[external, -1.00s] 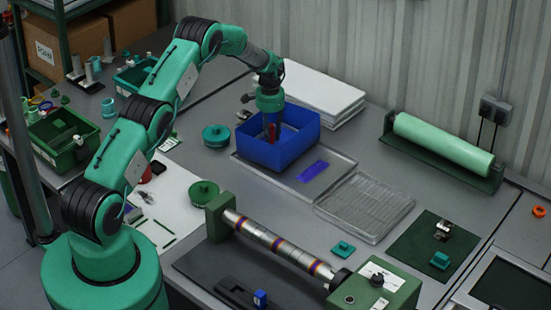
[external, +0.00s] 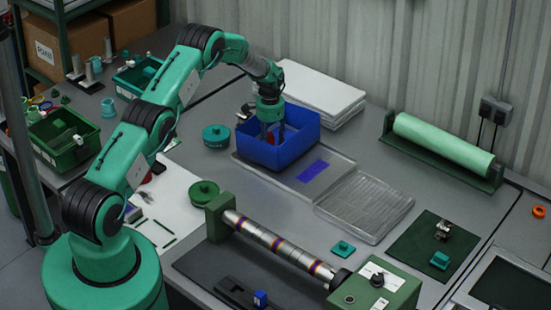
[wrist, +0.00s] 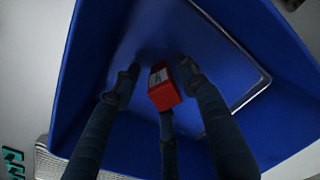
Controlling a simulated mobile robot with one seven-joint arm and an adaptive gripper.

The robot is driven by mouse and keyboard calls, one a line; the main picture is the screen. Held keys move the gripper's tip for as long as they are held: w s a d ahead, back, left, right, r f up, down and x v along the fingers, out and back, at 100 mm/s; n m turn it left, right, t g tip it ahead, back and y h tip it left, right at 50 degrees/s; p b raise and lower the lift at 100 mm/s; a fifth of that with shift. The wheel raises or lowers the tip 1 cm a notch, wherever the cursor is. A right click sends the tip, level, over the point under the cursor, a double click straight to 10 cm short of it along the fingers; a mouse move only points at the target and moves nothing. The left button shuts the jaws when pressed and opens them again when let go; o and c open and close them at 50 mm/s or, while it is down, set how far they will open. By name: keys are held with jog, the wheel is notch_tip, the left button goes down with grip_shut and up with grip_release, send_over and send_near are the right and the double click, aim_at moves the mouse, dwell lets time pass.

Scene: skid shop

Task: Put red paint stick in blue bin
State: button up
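The blue bin (external: 284,157) stands on a clear tray on the bench; its blue inside fills most of the wrist view (wrist: 240,40). My gripper (external: 273,138) points down into the bin, with its fingers spread apart below the rim. The red paint stick (wrist: 164,96), with a pale label, is inside the bin between the spread fingers in the wrist view. No finger is clearly closed on it. In the external view the stick is mostly hidden by the fingers and the bin wall. I cannot tell whether it touches the bin floor.
A clear ribbed tray (external: 364,207) lies right of the bin. White boards (external: 318,92) are stacked behind it. Round teal containers (external: 216,136) stand to the left. A roller machine (external: 280,245) is in front, and a green roll (external: 443,145) lies at the right.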

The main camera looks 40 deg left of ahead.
aim_at(270, 135)
jog(key=shift+r, duration=0.1)
notch_tip(270, 135, up, 12)
jog(key=shift+r+p, duration=0.1)
jog(key=shift+p, duration=0.5)
dwell(0.4)
dwell(0.7)
